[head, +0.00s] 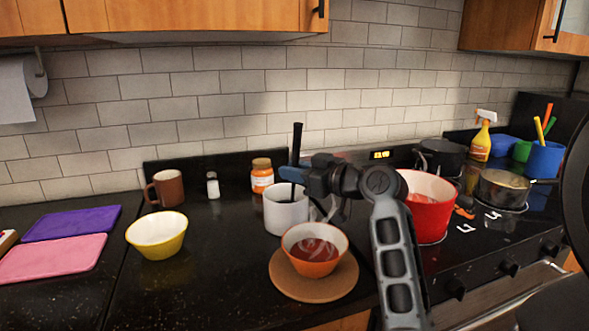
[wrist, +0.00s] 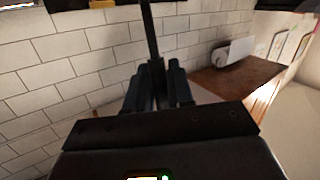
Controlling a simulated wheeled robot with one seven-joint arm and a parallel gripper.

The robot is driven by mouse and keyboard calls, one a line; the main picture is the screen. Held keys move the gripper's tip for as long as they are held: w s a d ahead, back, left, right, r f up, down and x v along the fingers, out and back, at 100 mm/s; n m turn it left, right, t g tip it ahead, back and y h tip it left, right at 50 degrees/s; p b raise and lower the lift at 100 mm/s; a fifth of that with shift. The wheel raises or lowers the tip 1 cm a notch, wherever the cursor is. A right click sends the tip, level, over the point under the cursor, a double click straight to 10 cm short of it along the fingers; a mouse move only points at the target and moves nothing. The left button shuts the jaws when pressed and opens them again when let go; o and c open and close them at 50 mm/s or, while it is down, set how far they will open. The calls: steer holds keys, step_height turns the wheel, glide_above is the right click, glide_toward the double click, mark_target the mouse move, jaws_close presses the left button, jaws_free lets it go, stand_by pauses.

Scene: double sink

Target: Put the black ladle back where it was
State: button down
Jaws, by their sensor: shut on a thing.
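The black ladle (head: 297,142) stands nearly upright, its handle sticking up above my gripper (head: 288,174). My gripper is shut on the handle. A short dark length shows below the fingers at the mouth of the white crock (head: 285,214); the bowl of the ladle is hidden, and I cannot tell whether it rests on the bottom. In the wrist view the ladle handle (wrist: 150,35) rises between the two dark fingers of my gripper (wrist: 158,80).
An orange bowl (head: 315,249) of red soup on a round brown board (head: 290,287) stands in front of the crock. A red pot (head: 428,209) is to the right. An orange-labelled jar (head: 262,178) is behind. Open counter lies left, beside the yellow bowl (head: 157,240).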

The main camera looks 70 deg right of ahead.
steer(key=shift+f+b, duration=0.5)
stand_by(0.4)
steer(key=c, duration=0.9)
jaws_free()
steer(key=shift+s, duration=0.1)
steer(key=b+v, duration=0.1)
steer(key=v, duration=0.6)
steer(key=shift+s, duration=0.35)
steer(key=shift+a, duration=0.1)
